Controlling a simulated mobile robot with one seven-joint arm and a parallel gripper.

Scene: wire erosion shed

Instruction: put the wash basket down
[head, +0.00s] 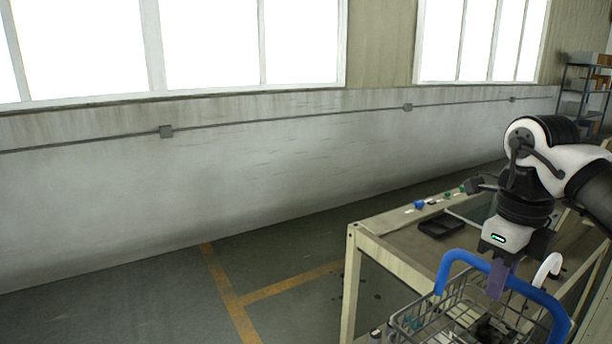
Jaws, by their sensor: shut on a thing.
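The wash basket is a grey wire basket (408,317) with a thick blue handle (449,264), at the bottom right of the head view. Dark parts lie inside it. My gripper (499,284) points down and is shut on the middle of the blue handle. The basket's underside is cut off by the picture edge, so I cannot tell whether it hangs free or rests on something. A pale bench (372,240) stands behind the basket.
On the bench are a black tray (440,225) and small blue and green items (420,204). A white curved piece (548,269) shows right of my gripper. A shelf rack (579,88) stands far right. The floor (130,300) at left, with yellow lines (231,300), is clear.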

